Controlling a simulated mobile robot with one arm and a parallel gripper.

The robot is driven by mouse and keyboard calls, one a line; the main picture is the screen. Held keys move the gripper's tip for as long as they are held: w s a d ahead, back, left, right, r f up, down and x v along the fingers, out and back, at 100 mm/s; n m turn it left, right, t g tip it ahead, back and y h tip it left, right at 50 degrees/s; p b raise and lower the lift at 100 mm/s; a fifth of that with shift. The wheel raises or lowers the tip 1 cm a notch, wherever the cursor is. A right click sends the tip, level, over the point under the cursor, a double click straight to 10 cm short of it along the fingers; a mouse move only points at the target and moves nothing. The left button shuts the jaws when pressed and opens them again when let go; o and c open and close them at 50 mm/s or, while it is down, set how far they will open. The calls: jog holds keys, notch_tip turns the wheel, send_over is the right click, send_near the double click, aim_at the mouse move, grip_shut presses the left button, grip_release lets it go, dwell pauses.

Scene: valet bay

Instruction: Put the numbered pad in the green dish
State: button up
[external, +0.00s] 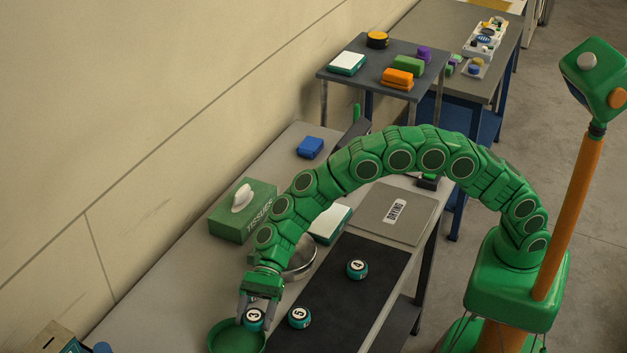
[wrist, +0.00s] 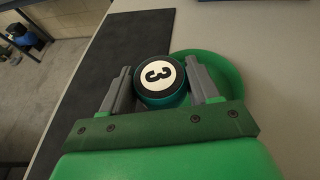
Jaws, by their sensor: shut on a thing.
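My gripper (external: 255,319) is shut on a round teal and black pad (external: 253,314) whose white face bears the number 3. In the wrist view the pad (wrist: 160,78) sits between the two grey fingers. The green dish (external: 237,342) is at the bottom of the external view, and the pad overlaps its upper right rim there. In the wrist view the dish (wrist: 230,70) shows behind and right of the pad. I cannot tell whether the pad touches the dish. Pads numbered 5 (external: 299,317) and 4 (external: 357,269) lie on the black mat (external: 340,310).
A metal bowl (external: 302,262) stands just behind my gripper. A green tissue box (external: 243,212), a white-topped box (external: 330,222), a blue block (external: 310,147) and a grey board marked DRYING (external: 395,213) are farther along the bench. A side table (external: 385,60) behind holds several small things.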

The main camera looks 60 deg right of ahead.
aim_at(258, 331)
jog(key=shift+w+a+f, duration=0.3)
jog(key=shift+a+f, duration=0.05)
jog(key=shift+f, duration=1.7)
jog(key=shift+f, duration=0.45)
jog(key=shift+f, duration=0.25)
jog(key=o, duration=1)
jog(key=shift+f, duration=0.2)
jog(key=shift+s+d, duration=0.1)
jog(key=shift+r, duration=0.5)
jog(key=v, duration=1.2)
jog(key=shift+r, duration=0.4)
